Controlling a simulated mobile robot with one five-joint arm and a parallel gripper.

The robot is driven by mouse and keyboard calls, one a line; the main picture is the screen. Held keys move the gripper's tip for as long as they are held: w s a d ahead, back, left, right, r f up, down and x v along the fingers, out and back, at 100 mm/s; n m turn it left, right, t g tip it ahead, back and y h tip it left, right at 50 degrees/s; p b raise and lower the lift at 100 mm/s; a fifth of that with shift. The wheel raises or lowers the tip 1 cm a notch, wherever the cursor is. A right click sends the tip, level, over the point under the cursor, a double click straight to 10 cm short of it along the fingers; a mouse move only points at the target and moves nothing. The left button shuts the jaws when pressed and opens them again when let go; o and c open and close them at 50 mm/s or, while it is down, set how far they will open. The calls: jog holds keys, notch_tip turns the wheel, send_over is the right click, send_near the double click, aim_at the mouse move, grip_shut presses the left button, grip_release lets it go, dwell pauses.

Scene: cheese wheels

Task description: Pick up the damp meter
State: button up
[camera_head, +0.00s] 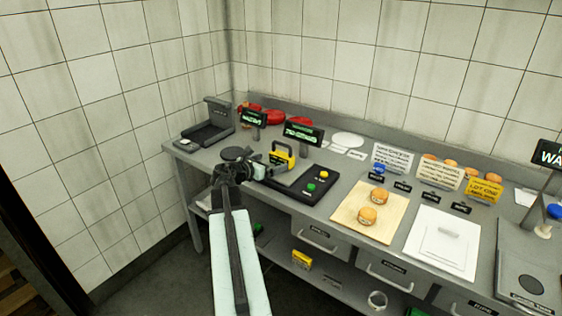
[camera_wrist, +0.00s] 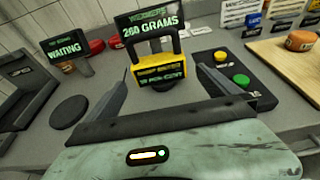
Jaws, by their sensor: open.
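The damp meter (camera_wrist: 160,72) is a yellow block with a black handle on top and green lettering on dark panels on its front. It stands upright on the grey bench, ahead of my gripper (camera_wrist: 164,72) in the wrist view. The two dark fingers are open and apart, one to each side of the meter in the picture, with nothing held. In the head view the damp meter (camera_head: 283,154) shows just beyond the end of my arm, where my gripper (camera_head: 264,168) is partly hard to make out.
A black panel (camera_wrist: 251,95) with green and yellow buttons lies right of the meter. A sign reading 260 grams (camera_wrist: 150,22) stands behind it. A black disc (camera_wrist: 69,112) lies to the left. A wooden board (camera_head: 348,217) with orange cheese wheels is further right.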

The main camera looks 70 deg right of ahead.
aim_at(286, 157)
jog(key=b+x, duration=0.3)
jog(key=x, duration=0.9)
jog(key=shift+w+f, duration=0.15)
jog(key=shift+w, duration=0.05)
jog(key=shift+a, duration=0.1)
